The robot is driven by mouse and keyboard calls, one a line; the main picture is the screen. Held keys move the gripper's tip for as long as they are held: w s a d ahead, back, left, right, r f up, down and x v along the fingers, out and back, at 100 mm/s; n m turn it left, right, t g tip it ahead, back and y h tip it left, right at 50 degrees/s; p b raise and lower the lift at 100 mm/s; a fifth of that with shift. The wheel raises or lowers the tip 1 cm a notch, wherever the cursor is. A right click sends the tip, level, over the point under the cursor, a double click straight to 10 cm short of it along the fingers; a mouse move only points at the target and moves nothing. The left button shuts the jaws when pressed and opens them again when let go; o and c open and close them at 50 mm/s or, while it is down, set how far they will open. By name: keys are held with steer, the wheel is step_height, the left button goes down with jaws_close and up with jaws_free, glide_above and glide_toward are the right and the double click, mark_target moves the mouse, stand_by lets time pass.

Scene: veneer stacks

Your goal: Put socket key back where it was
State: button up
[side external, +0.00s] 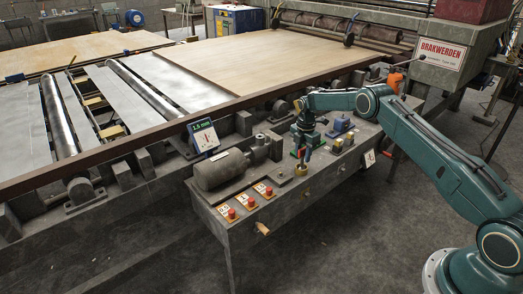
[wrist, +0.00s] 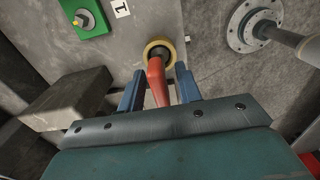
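A red handle (wrist: 156,82) stands in or on a round brass-yellow ring (wrist: 158,45) on the grey bench top. I take it for the socket key, but its working end is hidden. My gripper (wrist: 161,70) points down at it, with one blue finger on each side of the red handle. A narrow gap shows between each finger and the handle, so the fingers look open around it. In the side view my gripper (side external: 303,151) is low over the bench (side external: 285,195), and the handle is small and hard to make out there.
A grey motor (side external: 221,169) and red push buttons (side external: 240,205) lie left of my gripper. A gauge sign (side external: 203,136) stands behind the motor. A blue device (side external: 341,124) is to the right. In the wrist view a flanged shaft (wrist: 255,28) and a green plate (wrist: 84,17) flank the ring.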

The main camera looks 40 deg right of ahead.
steer(key=shift+r, duration=0.15)
step_height(320, 180, up, 12)
stand_by(0.6)
stand_by(0.5)
steer(key=s+a+r+m+t, duration=0.1)
steer(key=s+a+r+m, duration=0.3)
steer(key=s+a+r, duration=0.55)
steer(key=s+a+r+m+t, duration=0.25)
steer(key=s+r+m, duration=0.35)
steer(key=r, duration=0.9)
steer(key=s+a+r+m, duration=0.2)
steer(key=s+a, duration=0.1)
steer(key=s, duration=0.4)
steer(key=s+a+r+m, duration=0.1)
steer(key=s+a, duration=0.2)
steer(key=s, duration=0.5)
steer(key=s+a+f+m+t, duration=0.1)
steer(key=s+f+m, duration=0.1)
steer(key=s, duration=0.4)
steer(key=s+a+f+m+t, duration=0.1)
steer(key=s+f+m, duration=0.2)
steer(key=s, duration=0.4)
steer(key=shift+a, duration=0.2)
